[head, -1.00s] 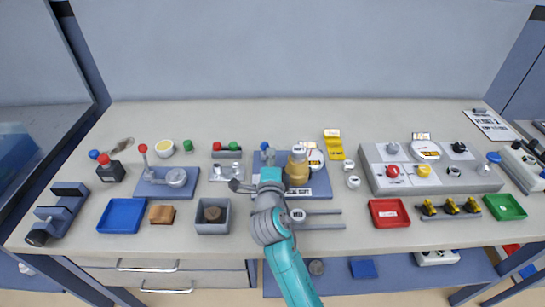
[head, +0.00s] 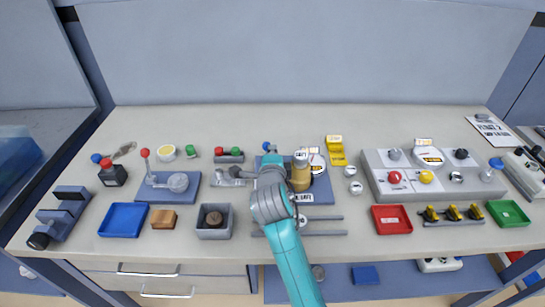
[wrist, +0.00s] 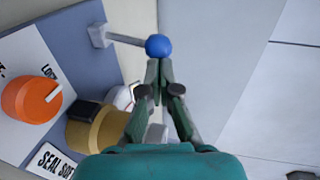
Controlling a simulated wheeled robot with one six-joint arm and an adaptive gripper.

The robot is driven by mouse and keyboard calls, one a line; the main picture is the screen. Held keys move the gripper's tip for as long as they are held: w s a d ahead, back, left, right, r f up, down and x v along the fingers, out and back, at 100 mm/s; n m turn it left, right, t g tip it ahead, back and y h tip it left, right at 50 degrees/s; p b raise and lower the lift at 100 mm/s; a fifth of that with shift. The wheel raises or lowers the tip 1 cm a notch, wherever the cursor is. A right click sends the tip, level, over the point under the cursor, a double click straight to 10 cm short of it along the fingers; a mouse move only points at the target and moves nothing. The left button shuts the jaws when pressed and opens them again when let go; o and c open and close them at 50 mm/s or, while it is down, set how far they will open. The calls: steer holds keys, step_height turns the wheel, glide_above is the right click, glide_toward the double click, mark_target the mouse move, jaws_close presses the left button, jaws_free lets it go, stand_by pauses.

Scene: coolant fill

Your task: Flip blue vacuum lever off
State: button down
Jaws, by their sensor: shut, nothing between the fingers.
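The blue vacuum lever is a grey rod with a round blue knob (wrist: 158,46), reaching out from a grey block on the blue-grey fixture board (wrist: 75,30). In the head view the blue knob (head: 266,146) shows at the back of the fixture, beyond my arm. My gripper (wrist: 159,66) is shut and empty, its fingertips right at the knob's near side. I cannot tell whether they touch it. The rod looks roughly sideways in the wrist view.
An orange LOCK knob (wrist: 32,98) and a gold cylinder (wrist: 98,128) sit on the same fixture. In the head view a yellow stand (head: 335,150) and a grey control box (head: 405,185) are to the right. A lever fixture (head: 168,187) stands left. The back bench strip is clear.

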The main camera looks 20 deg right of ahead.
steer(key=w+g, duration=0.1)
steer(key=w+d+r+g+y, duration=0.1)
steer(key=w+g, duration=0.1)
steer(key=w+r+g, duration=0.1)
steer(key=w, duration=0.1)
steer(key=shift+d+g+y, duration=0.3)
steer(key=shift+g, duration=0.1)
steer(key=shift+r, duration=0.8)
